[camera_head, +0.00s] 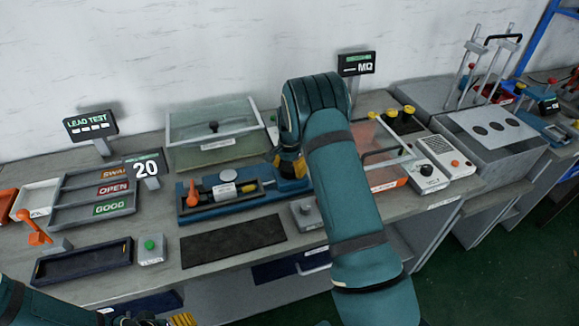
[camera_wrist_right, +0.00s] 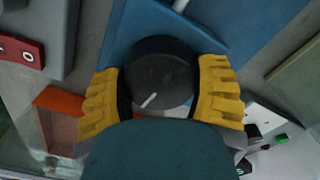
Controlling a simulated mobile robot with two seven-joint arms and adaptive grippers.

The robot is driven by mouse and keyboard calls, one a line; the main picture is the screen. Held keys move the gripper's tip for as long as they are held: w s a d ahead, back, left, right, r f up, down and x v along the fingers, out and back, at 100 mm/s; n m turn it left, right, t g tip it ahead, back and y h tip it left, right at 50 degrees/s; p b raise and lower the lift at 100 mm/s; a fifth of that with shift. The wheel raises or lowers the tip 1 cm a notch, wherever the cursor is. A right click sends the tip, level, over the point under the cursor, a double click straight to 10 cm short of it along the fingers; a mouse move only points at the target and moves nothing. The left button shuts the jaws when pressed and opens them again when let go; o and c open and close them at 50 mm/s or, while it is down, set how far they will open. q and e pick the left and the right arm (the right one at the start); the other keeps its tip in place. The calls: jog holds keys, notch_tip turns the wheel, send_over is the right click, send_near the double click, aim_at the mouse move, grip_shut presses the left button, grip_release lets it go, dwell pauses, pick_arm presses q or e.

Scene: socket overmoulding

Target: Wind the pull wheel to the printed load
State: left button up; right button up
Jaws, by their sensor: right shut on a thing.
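The pull wheel (camera_wrist_right: 158,72) is a round black knob with a white pointer line, seen close up in the right wrist view. The line points to the lower left there. My right gripper (camera_wrist_right: 162,92) has its yellow fingers on opposite sides of the wheel and is shut on it. In the head view my right gripper (camera_head: 288,166) is at the right end of the blue pull rig (camera_head: 200,212), and hides the wheel. A card printed "20" (camera_head: 146,168) stands left of the rig. The LEAD TEST display (camera_head: 90,124) is unreadable below its title. My left gripper (camera_head: 180,320) is partly cut off at the bottom edge.
A rack with SWAP, OPEN and GOOD slots (camera_head: 92,220) stands left of the rig. A dark tray (camera_head: 82,262), a green-button box (camera_head: 151,250) and a black mat (camera_head: 232,242) lie in front. A clear-lidded box (camera_head: 214,128) stands behind.

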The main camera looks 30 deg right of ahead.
aim_at(290, 166)
jog(key=shift+w+r+m+p, duration=0.1)
jog(key=shift+m+p, duration=0.2)
jog(key=shift+m, duration=1.3)
jog(key=o, duration=1.3)
jog(key=shift+c, duration=0.2)
notch_tip(290, 166, up, 12)
